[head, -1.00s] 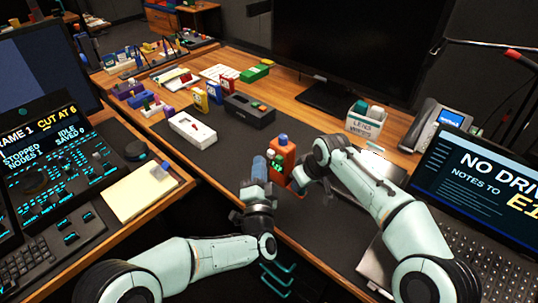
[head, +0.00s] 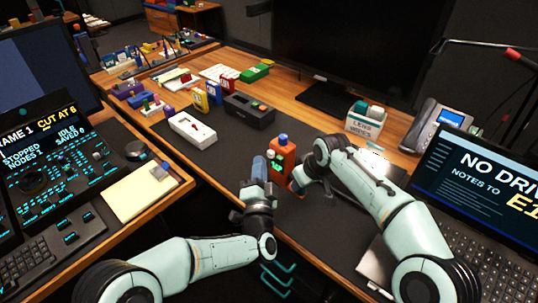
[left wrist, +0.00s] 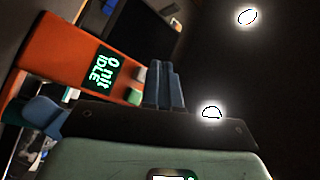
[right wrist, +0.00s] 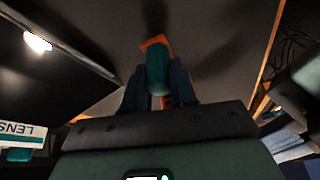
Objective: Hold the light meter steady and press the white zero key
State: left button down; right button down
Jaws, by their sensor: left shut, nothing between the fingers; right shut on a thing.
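The orange light meter (head: 286,163) stands upright near the desk's front edge, with a blue cap on top. In the left wrist view its screen (left wrist: 101,69) reads "0 nit" and "IDLE". Beside the screen are a green key (left wrist: 139,77) and the white zero key (left wrist: 134,97). My left gripper (head: 259,167) is shut and empty, its fingertips (left wrist: 164,72) close to the keys; whether they touch is unclear. My right gripper (right wrist: 158,75) is shut on the light meter from its right side, around a teal part (right wrist: 157,72); its fingers are mostly hidden in the head view.
A white device (head: 192,128) and a dark grey box (head: 249,109) lie behind on the dark mat. A lens-wipes box (head: 365,120), a phone (head: 436,130) and a laptop (head: 475,175) are to the right.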

dwell(0.8)
pick_arm(q)
jog(key=shift+w+d, duration=0.3)
jog(key=shift+w+d, duration=0.35)
dwell(0.9)
jog(key=shift+s+a, duration=0.65)
jog(key=s+a, duration=0.3)
jog(key=shift+s+a, duration=0.25)
jog(key=shift+a, duration=0.1)
dwell(0.4)
dwell(0.5)
